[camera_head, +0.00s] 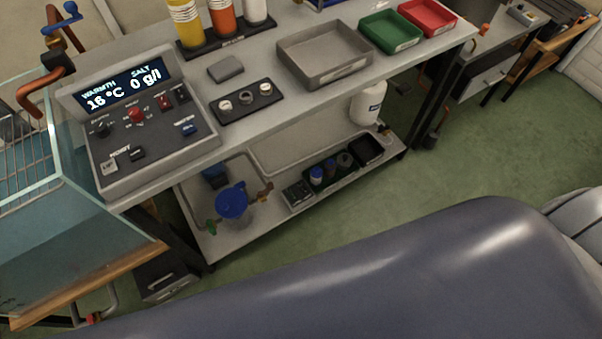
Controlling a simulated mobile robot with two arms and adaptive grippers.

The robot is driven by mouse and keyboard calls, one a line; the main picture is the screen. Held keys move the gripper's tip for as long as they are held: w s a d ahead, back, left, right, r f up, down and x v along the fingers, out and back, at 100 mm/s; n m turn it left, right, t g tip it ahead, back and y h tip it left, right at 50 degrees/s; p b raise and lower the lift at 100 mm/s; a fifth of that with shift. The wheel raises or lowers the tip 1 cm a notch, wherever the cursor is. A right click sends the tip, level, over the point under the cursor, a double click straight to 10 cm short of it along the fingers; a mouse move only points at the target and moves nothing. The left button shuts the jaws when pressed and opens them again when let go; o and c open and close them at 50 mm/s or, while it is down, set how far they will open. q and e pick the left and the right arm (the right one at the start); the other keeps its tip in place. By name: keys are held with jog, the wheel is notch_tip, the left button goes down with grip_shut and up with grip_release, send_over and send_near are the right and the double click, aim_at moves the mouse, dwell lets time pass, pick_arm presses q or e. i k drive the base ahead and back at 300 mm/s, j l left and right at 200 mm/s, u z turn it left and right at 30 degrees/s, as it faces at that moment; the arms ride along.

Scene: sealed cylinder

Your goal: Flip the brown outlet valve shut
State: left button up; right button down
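The brown valve (266,190) shows on the lower shelf of the bench, at the right side of a blue-topped canister (232,203). It is small in view, and I cannot tell whether its handle is open or shut. A green valve (212,227) is on the canister's left side. Neither of my grippers shows in the head view.
The bench top (190,70) overhangs the lower shelf (225,245). A control panel (140,125) stands on top, left. Right of the canister are a black tray (330,172) and a white jug (368,102). A glass tank (60,230) stands left.

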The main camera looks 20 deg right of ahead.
aim_at(270, 184)
jog(key=z, duration=0.15)
jog(key=i+l, duration=0.15)
jog(key=l, duration=0.2)
jog(key=i+l, duration=0.1)
jog(key=l, duration=0.25)
jog(key=i+l, duration=0.15)
jog(key=l, duration=0.2)
jog(key=i+l, duration=0.1)
jog(key=l, duration=0.25)
jog(key=i+l, duration=0.15)
jog(key=l, duration=0.2)
jog(key=u, duration=1.75)
